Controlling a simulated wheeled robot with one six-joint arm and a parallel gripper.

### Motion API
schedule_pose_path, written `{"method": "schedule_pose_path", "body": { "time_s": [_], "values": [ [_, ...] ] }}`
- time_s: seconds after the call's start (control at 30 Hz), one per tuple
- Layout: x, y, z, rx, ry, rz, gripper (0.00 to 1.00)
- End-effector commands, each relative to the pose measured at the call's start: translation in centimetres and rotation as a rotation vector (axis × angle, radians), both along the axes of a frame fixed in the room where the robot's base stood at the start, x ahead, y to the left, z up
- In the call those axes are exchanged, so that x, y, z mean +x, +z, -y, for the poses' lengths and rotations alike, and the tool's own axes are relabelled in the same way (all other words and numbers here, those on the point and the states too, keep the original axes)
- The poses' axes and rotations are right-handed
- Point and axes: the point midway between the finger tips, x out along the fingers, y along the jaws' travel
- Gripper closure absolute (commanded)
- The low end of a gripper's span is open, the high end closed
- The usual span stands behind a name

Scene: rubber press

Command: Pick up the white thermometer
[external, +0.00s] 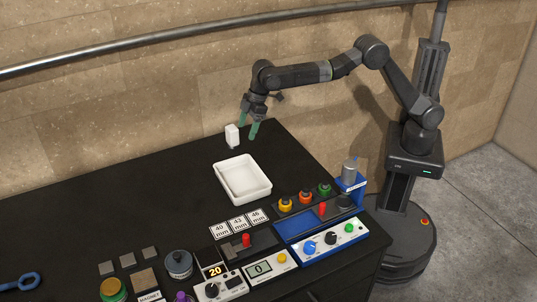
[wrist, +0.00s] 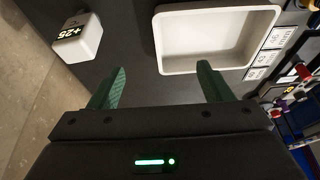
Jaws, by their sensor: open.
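The white thermometer (external: 232,135) is a small white block standing on the black table near its back edge. In the wrist view the thermometer (wrist: 79,40) is at the upper left, with a dark display reading +25 on it. My gripper (external: 249,130) is open and empty, with green fingers pointing down, close to the thermometer's right in the external view. In the wrist view my gripper (wrist: 157,82) has its fingers wide apart, and the thermometer lies beyond and outside the left finger. I cannot tell the exact height of the fingertips above the table.
An empty white tray (external: 268,178) lies in front of the thermometer; it also shows in the wrist view (wrist: 213,71). Number cards (external: 238,222), a blue control panel (external: 330,239) and jars stand nearer the front. A wall rises behind the table. The table's left part is mostly clear.

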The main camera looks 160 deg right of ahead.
Motion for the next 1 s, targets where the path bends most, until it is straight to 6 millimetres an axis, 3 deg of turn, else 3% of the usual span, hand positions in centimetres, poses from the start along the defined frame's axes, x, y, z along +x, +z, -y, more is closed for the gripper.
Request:
{"method": "schedule_pose_path", "body": {
  "time_s": [0.03, 0.1, 0.2, 0.3, 0.47, 0.8, 1.0],
  "values": [
    [-2.9, 0.2, 1.9, -0.008, 0.005, 0.006, 0.27],
    [-5.9, 0.6, 3.6, -0.018, 0.029, 0.010, 0.27],
    [-9.0, 1.1, 5.3, -0.030, 0.056, 0.015, 0.27],
    [-10.7, 1.3, 6.1, -0.038, 0.074, 0.017, 0.27],
    [-10.9, 0.0, 6.7, -0.039, 0.082, 0.017, 0.27],
    [-9.0, -5.6, 8.2, -0.039, 0.082, 0.016, 0.27],
    [-8.7, -6.9, 8.5, -0.041, 0.082, 0.016, 0.27]
  ]
}}
